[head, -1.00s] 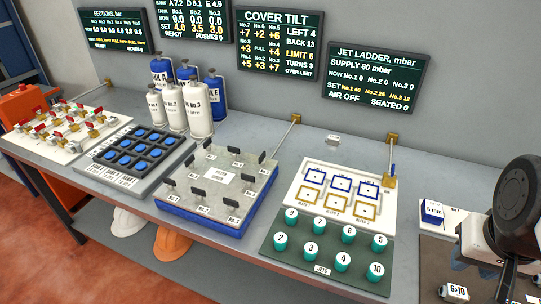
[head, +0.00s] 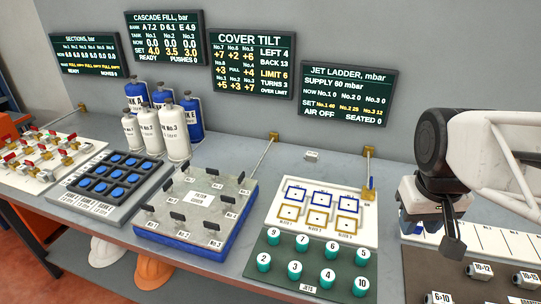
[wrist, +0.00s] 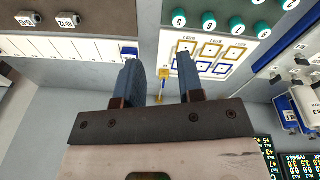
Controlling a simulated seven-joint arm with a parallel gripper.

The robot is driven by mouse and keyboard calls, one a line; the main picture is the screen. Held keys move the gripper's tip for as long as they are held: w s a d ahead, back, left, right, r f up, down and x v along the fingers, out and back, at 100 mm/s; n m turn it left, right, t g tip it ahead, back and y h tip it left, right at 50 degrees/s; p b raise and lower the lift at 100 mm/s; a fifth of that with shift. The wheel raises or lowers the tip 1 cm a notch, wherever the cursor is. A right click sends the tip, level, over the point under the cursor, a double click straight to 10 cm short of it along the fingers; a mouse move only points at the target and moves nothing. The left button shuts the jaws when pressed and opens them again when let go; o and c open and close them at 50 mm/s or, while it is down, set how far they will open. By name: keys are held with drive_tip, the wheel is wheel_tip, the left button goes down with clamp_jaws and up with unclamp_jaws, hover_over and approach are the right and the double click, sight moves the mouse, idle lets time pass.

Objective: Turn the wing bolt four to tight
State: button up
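The cover plate (head: 222,184) is a grey square on a blue base, left of the picture's centre in the head view. Several black wing bolts stand on it, such as one at the front (head: 212,226) and one at the left (head: 148,208). The small number labels are too blurred for me to pick out number four surely. My gripper (head: 432,235) is far to the right of the cover, above the bench near the right-hand panel. In the wrist view my gripper (wrist: 160,78) has its two blue fingers apart with nothing between them.
The jet panel (head: 270,262) with green numbered knobs lies between the cover and my gripper. Gas cylinders (head: 173,130) stand behind the cover at left. A blue-button pad (head: 112,175) sits left of it. The cover tilt screen (head: 252,62) shows LEFT 4, BACK 13, LIMIT 6.

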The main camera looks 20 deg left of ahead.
drive_tip(key=w+a+n+g, duration=0.1)
drive_tip(key=w+a+n, duration=0.3)
drive_tip(key=w+a, duration=0.5)
drive_tip(key=n+h, duration=0.4)
drive_tip(key=n, duration=0.7)
approach(227, 197)
drive_tip(key=shift+w+d+f+g, duration=0.1)
drive_tip(key=shift+w+f+g, duration=0.05)
drive_tip(key=shift+f, duration=0.25)
drive_tip(key=shift+w+d+f+g, duration=0.1)
drive_tip(key=shift+w+f+g, duration=0.05)
drive_tip(key=shift+f, duration=0.25)
drive_tip(key=shift+f, duration=0.1)
drive_tip(key=shift+x, duration=3.8)
drive_tip(key=shift+d, duration=0.1)
clamp_jaws()
